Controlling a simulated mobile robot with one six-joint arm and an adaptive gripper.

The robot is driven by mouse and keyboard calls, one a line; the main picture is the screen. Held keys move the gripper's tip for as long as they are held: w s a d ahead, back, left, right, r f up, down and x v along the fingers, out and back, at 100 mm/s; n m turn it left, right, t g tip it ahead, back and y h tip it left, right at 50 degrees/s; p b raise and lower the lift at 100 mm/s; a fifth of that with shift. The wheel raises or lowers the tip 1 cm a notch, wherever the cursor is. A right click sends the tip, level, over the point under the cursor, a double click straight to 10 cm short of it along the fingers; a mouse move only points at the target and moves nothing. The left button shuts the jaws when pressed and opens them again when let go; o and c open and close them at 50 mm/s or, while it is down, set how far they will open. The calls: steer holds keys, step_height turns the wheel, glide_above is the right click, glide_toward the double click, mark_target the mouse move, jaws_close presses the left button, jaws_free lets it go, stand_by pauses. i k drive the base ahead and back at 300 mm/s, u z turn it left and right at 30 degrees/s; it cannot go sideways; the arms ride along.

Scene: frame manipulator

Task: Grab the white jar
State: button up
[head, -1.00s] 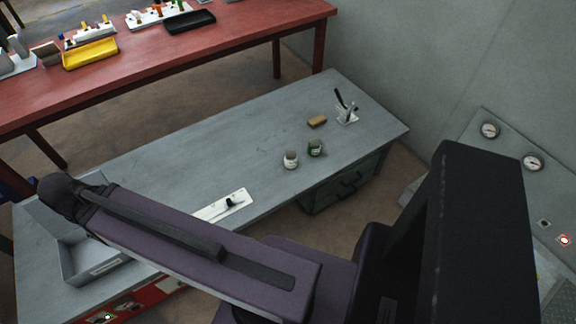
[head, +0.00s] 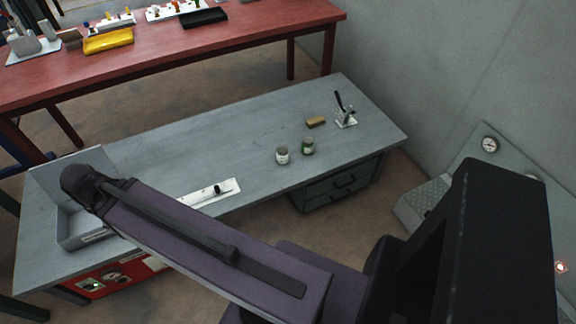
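The white jar (head: 282,156) stands upright on the grey workbench (head: 170,150), near its front edge and right of the middle. A green jar (head: 308,146) stands just to its right, with a small gap between them. My arm crosses the lower part of the head view, left of and in front of the jars. My gripper's fingers cannot be made out in this view.
A brown block (head: 316,122) and a white holder with dark tools (head: 345,117) stand behind the jars. A white plate with a dark knob (head: 217,190) lies left at the front edge. A grey open box (head: 72,222) is at the far left. The bench's middle is clear.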

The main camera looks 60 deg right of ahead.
mark_target(282, 154)
steer(key=k, duration=1.6)
steer(key=z, duration=1.35)
steer(key=i, duration=1)
steer(key=u, duration=0.1)
